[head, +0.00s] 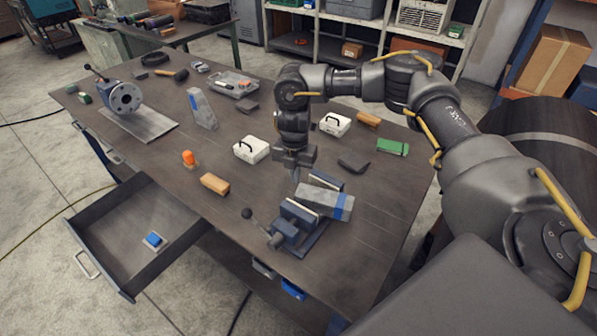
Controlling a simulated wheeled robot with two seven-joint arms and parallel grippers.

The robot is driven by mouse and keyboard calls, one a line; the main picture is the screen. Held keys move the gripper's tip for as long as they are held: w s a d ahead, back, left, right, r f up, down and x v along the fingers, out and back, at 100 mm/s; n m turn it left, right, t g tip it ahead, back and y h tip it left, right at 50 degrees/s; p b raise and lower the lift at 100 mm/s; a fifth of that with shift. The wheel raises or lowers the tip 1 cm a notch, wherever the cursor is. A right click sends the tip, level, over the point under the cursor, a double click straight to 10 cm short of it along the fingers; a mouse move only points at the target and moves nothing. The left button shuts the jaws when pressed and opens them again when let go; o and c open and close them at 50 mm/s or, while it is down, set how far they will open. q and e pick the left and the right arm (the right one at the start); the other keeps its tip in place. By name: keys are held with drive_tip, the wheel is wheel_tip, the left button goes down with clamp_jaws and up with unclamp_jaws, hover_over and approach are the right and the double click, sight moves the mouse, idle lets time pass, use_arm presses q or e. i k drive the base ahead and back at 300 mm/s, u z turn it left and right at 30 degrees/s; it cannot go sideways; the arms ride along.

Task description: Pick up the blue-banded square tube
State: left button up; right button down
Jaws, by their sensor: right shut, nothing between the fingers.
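The blue-banded square tube (317,199) is a grey bar with a blue band near its right end. It lies across the blue vise (290,222) at the front right of the workbench; whether the jaws clamp it cannot be told. My right gripper (295,178) points down just behind the tube's left end. Its fingers are together with nothing between them. It looks apart from the tube, though the gap is hard to judge. My left gripper is out of view.
An open drawer (110,235) juts out at front left.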

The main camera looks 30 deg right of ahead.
sight(338, 206)
drive_tip(key=z, duration=0.4)
drive_tip(key=i, duration=0.3)
drive_tip(key=z, duration=0.3)
